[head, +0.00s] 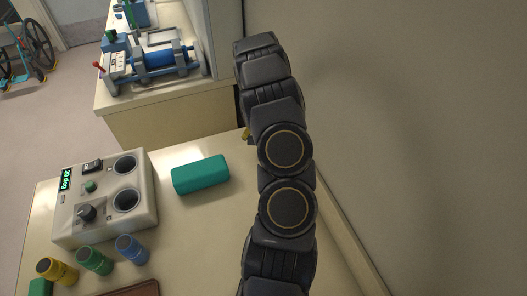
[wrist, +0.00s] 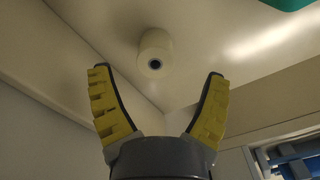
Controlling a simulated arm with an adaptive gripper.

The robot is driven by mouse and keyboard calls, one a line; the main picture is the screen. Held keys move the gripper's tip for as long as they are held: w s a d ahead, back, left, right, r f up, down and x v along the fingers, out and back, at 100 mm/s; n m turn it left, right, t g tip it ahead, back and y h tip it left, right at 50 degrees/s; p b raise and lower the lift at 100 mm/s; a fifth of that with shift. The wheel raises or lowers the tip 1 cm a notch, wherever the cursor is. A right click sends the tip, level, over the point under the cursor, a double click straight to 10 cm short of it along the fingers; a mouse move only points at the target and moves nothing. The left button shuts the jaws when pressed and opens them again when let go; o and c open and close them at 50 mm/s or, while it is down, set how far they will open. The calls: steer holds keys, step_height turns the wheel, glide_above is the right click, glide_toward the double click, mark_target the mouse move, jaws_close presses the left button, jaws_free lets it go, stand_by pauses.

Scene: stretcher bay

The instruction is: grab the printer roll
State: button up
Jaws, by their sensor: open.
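The printer roll (wrist: 155,45) is a pale cylinder with a dark core hole, on a pale surface in the wrist view. My gripper (wrist: 158,72) has two yellow-padded fingers spread wide, with nothing between them. The roll appears beyond the fingertips, roughly centred between them and apart from both. In the head view the roll cannot be seen, and my dark arm covers part of the table's right side. Only a small yellow bit of my gripper (head: 246,134) shows there, beside the arm.
A teal block (head: 200,175) lies on the table left of my arm; a teal edge (wrist: 290,3) shows in the wrist view. A control box (head: 105,210) with two round wells and several coloured cylinders stand further left. A wall rises close on the right.

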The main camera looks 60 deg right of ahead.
steer(key=f, duration=0.4)
steer(key=shift+s+d+f, duration=0.2)
steer(key=shift+s+f, duration=0.05)
steer(key=shift+f, duration=0.15)
steer(key=c, duration=1.2)
steer(key=shift+r, duration=0.1)
